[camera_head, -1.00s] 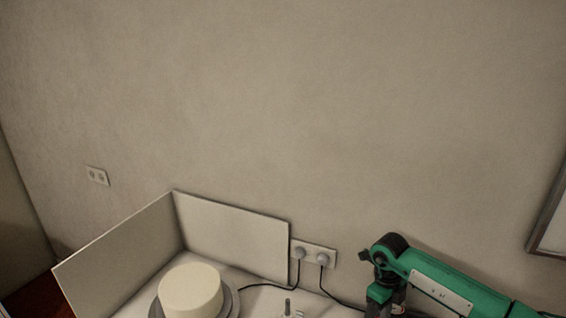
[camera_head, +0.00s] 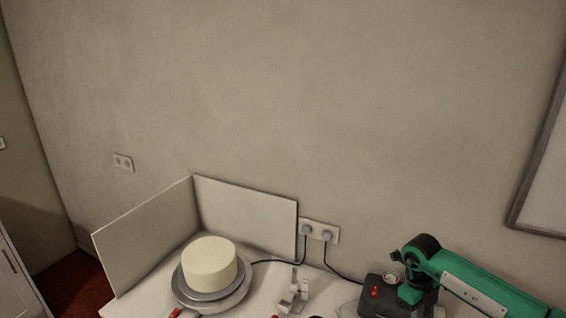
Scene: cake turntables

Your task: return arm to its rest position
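My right arm (camera_head: 475,285), green with a dark joint and a pale plate, comes in from the lower right. The fingers of my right gripper do not show. My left arm and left gripper are out of view. A round cream cake (camera_head: 209,263) stands on a grey metal turntable (camera_head: 238,294) on the white table, at the lower middle left, well apart from my arm.
White upright panels (camera_head: 246,218) stand behind and left of the turntable. A dark box (camera_head: 372,301) with a gauge and red knob is by my arm. Small metal parts (camera_head: 294,298) lie between. Cords run from a wall socket (camera_head: 319,232). A framed board (camera_head: 543,190) hangs at right.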

